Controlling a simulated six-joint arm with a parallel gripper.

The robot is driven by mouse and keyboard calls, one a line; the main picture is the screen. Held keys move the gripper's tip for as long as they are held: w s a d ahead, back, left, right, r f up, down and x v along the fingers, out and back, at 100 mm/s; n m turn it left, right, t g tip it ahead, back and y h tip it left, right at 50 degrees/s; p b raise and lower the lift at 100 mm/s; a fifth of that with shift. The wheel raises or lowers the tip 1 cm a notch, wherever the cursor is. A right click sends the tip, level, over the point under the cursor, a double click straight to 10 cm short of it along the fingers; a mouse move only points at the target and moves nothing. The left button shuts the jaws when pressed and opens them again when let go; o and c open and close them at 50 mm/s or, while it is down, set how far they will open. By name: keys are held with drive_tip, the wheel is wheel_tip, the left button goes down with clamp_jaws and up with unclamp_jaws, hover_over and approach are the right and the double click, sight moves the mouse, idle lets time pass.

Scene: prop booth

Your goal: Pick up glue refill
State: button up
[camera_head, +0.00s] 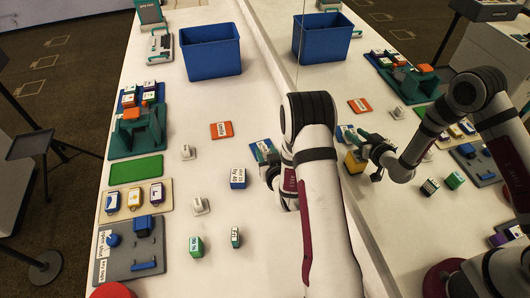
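I cannot read a glue refill label on any item, so I cannot tell for sure which one it is. Small candidate boxes stand on the white table (170,215): a blue box with a white lettered top (237,178), a green and white box (196,246) and a narrow dark green and white box (235,237). My gripper (268,173) is low over the table, right of the blue box and mostly hidden by my arm. A yellow block (355,162) shows beside the gripper's reflection in the mirror. Whether the fingers hold it is unclear.
A blue-green item (263,150) lies just behind my gripper. An orange card (221,130) and two pale knobbed pieces (187,152) (200,206) lie nearby. A blue bin (211,52) stands at the back. Trays line the left edge, including a green mat (136,169). A mirror wall bounds the right.

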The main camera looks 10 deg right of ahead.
clamp_jaws()
wheel_tip(320, 180, up, 5)
drive_tip(key=shift+f, duration=0.2)
drive_tip(key=s+d+r, duration=0.7)
drive_tip(key=d, duration=0.2)
drive_tip(key=w+a+f, duration=0.4)
drive_tip(key=a, duration=0.1)
drive_tip(key=w+a+f, duration=0.2)
drive_tip(key=a, duration=0.1)
drive_tip(key=shift+w+a+f, duration=0.2)
drive_tip(key=shift+f, duration=0.2)
drive_tip(key=shift+w+a+f, duration=0.15)
drive_tip(key=shift+a+f, duration=0.05)
drive_tip(key=shift+f, duration=0.95)
drive_tip(key=shift+w+a+f, duration=0.15)
drive_tip(key=shift+f, duration=0.95)
